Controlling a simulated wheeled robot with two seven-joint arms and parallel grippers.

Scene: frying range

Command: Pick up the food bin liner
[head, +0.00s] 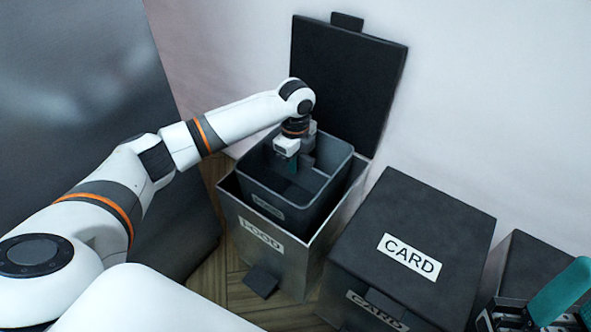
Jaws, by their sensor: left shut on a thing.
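The food bin liner (327,196) is a dark grey open box with a small label on its front. It sits inside the metal food bin (262,262), with its upper part standing above the bin's rim. My left gripper (293,166) points down into the liner's opening and is shut on the liner; the exact grip point is partly hidden by the gripper itself.
The food bin's black lid (345,80) stands open against the white wall. A closed bin marked CARD (440,216) is close on the right, with another dark bin (518,262) beyond it. A dark panel (80,90) stands at the left.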

